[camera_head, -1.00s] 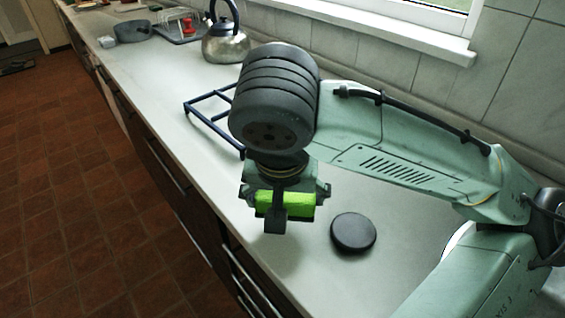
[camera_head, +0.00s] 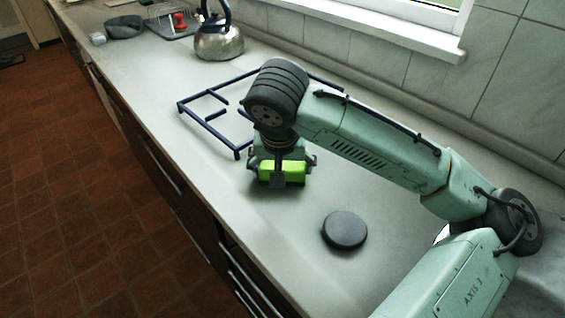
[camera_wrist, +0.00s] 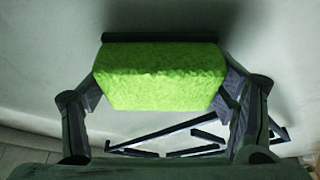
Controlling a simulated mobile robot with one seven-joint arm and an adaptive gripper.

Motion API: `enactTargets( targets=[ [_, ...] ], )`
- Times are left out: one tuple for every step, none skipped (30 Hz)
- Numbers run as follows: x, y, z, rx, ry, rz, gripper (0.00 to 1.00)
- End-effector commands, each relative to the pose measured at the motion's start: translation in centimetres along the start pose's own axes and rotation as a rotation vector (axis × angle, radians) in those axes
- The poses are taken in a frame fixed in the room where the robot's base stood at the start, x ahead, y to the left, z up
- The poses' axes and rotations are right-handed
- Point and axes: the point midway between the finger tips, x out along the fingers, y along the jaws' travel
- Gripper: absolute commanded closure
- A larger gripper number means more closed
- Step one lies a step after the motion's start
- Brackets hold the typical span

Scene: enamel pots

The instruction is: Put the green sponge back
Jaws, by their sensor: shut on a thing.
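The green sponge (camera_head: 283,171) is held in my gripper (camera_head: 281,177), just above or at the pale worktop (camera_head: 222,182); I cannot tell if it touches. In the wrist view the bright green sponge (camera_wrist: 160,76) sits between the two fingers of my gripper (camera_wrist: 162,92), which press on its left and right sides. A dark strip shows along the sponge's far edge in the wrist view. Part of the sponge is hidden behind a finger in the head view.
A round black disc (camera_head: 345,229) lies on the worktop to the right and nearer. A dark blue pan-support frame (camera_head: 204,127) lies behind and left of my gripper. A steel kettle (camera_head: 219,42) stands farther back. A grey bowl (camera_head: 125,27) is at the far left.

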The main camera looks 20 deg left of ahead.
Motion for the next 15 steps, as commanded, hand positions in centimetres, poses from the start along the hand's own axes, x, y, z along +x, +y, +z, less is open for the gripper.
enactTargets(
  targets=[
    [0.00,0.00,0.00,0.000,0.000,0.000,0.48],
    [0.00,0.00,0.00,0.000,0.000,0.000,0.48],
    [0.01,0.00,0.01,0.000,0.000,0.000,0.48],
    [0.07,0.00,0.03,0.000,0.000,0.000,0.48],
    [0.16,-0.01,0.07,0.000,0.000,0.000,0.48],
    [0.31,-0.02,0.14,0.000,0.000,-0.001,0.48],
    [0.40,-0.02,0.17,0.000,0.000,-0.001,0.48],
    [0.48,-0.02,0.21,0.000,0.000,-0.001,0.48],
    [0.42,-0.01,0.17,0.000,0.001,0.000,0.20],
    [0.37,0.00,0.15,0.000,0.001,0.000,0.18],
    [0.37,0.00,0.15,0.000,0.000,0.000,0.16],
    [0.37,0.00,0.16,0.000,0.000,0.000,0.14],
    [0.37,0.00,0.16,0.000,0.000,0.000,0.12],
    [0.37,0.00,0.16,0.000,0.000,0.000,0.10],
    [0.37,0.00,0.16,0.000,0.000,0.000,0.07]
  ],
)
